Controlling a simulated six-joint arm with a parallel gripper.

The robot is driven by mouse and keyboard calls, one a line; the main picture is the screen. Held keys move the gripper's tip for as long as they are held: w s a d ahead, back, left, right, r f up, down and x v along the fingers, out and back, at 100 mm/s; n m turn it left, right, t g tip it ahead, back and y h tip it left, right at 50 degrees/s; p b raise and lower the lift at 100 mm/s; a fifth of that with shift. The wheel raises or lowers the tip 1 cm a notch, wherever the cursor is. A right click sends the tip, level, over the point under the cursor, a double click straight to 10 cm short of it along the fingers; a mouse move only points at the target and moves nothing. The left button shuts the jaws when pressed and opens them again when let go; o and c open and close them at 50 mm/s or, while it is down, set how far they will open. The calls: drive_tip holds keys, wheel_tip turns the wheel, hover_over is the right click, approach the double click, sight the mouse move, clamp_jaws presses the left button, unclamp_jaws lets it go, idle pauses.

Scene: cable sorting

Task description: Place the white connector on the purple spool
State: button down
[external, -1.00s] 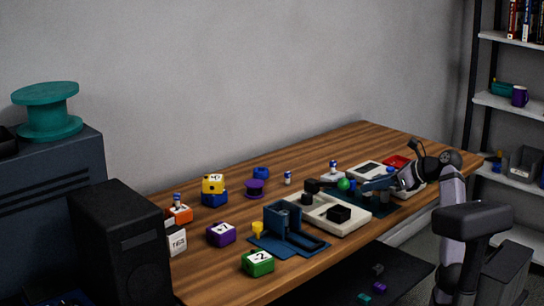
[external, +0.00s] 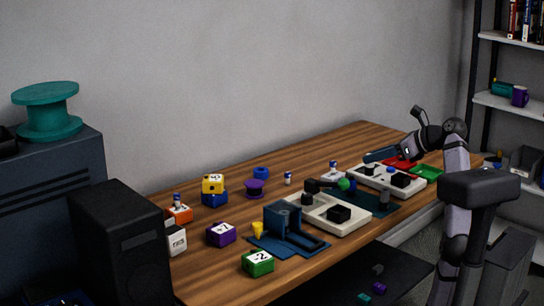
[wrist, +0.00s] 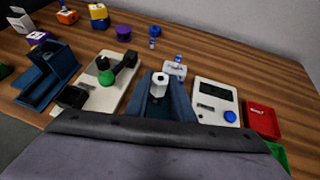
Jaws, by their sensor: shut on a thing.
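The white connector (wrist: 160,79) shows as a small white piece with a dark centre, held between the blue fingers of my gripper (wrist: 161,91) in the wrist view. My gripper (external: 375,157) is shut on it and raised above the back right part of the table. In the external view the connector cannot be made out. The purple spool (external: 254,187) stands upright on the table to the left of my gripper, well apart from it. Its top looks bare. It also shows in the wrist view (wrist: 123,31), beyond the fingers and to the left.
A blue spool (external: 261,172) stands just behind the purple one. A white fixture with a green ball (external: 344,184) and a blue stand (external: 283,222) are in front. Red (external: 400,163) and green (external: 427,172) trays lie at the right. Dice-like blocks (external: 213,184) stand at the left.

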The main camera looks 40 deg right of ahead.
drive_tip(key=shift+r, duration=0.6)
